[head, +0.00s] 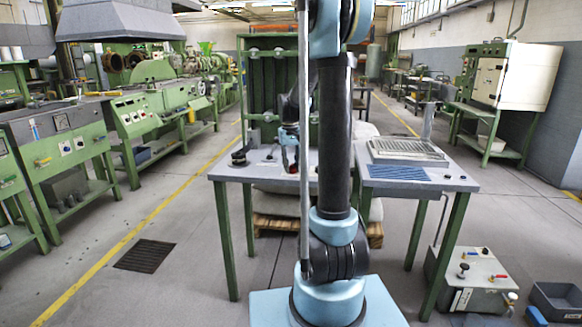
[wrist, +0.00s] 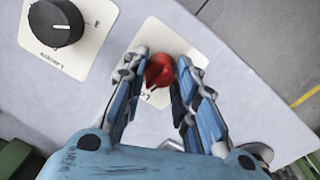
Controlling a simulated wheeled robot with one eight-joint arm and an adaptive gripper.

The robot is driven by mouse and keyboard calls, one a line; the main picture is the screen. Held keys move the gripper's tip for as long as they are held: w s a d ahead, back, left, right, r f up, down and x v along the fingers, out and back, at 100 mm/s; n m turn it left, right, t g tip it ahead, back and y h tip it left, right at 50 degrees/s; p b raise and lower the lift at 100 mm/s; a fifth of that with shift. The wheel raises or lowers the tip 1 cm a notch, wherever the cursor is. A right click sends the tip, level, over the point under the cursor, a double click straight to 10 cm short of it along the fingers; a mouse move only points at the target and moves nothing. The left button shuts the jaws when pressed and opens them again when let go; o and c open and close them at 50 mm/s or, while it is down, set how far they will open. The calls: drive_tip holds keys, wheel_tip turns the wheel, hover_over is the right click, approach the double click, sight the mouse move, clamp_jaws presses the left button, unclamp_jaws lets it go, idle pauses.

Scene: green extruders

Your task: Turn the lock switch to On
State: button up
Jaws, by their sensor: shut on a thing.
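A red knob (wrist: 159,69) sits on a cream plate (wrist: 152,29) on a grey panel in the wrist view. Its label is mostly covered, so I cannot read its setting. My gripper (wrist: 162,61) is shut on the red knob, with one blue-and-grey finger on each side of it. In the head view, my arm hides much of the grey table (head: 228,172) where the gripper works, and I cannot make out the knob clearly there.
A black knob (wrist: 55,23) on its own cream plate is left of the red knob. A slatted tray (head: 405,151) stands on the table's right part. Green machines (head: 150,112) line the left side. A grey box with valves (head: 470,280) is on the floor at right.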

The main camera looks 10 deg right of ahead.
drive_tip(key=shift+w+n, duration=0.1)
drive_tip(key=shift+n, duration=0.9)
drive_tip(key=o, duration=1)
drive_tip(key=shift+o, duration=0.2)
wheel_tip(320, 180, up, 12)
drive_tip(key=shift+a, duration=0.3)
